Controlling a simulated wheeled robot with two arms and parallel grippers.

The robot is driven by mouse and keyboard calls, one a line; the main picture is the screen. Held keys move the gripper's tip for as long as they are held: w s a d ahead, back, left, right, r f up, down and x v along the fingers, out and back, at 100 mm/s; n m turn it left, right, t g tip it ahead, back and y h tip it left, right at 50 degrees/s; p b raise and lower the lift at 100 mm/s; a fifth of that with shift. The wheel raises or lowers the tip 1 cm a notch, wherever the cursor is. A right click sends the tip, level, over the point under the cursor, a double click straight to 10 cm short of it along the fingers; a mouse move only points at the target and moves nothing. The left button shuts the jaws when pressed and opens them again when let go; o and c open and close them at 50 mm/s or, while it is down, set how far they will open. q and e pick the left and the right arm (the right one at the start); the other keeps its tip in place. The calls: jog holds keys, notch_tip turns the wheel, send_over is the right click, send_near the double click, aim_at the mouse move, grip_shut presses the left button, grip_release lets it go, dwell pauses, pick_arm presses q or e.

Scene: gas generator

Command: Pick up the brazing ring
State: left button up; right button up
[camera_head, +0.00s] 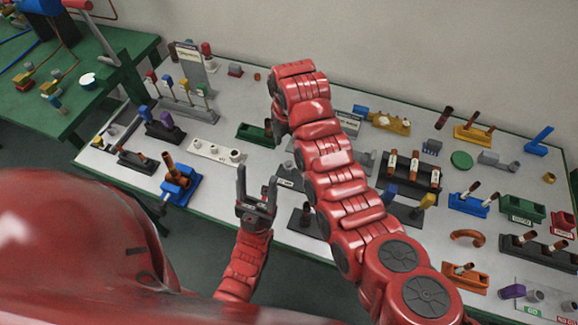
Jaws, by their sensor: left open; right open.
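I cannot single out the brazing ring for certain. A small copper-coloured piece (257,77) lies at the back edge of the table, left of my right arm. A small brass-coloured round piece (549,178) lies at the far right; either is too small to identify. My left gripper (257,178) is open and empty, fingers pointing up in the picture, over the front middle of the table. My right arm (330,155) reaches across the table toward the back; its gripper is hidden behind its links.
The white table (330,85) holds several fixtures. A white block with fittings (215,151) and a blue fixture with copper tubes (180,185) stand left of my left gripper. Racks with copper tubes (410,170) stand right of my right arm. A green table (40,115) is at far left.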

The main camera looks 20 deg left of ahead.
aim_at(289, 163)
jog(key=shift+s+f+p, duration=0.1)
jog(key=shift+f+p, duration=0.3)
jog(key=shift+f, duration=0.5)
jog(key=shift+f+p, duration=0.35)
jog(key=shift+p, duration=0.15)
notch_tip(289, 163, down, 3)
jog(key=shift+f+p, duration=0.1)
jog(key=shift+p, duration=0.65)
jog(key=shift+f, duration=0.75)
jog(key=shift+d+f, duration=0.1)
jog(key=shift+f, duration=0.15)
jog(key=shift+c, duration=0.2)
jog(key=c, duration=0.9)
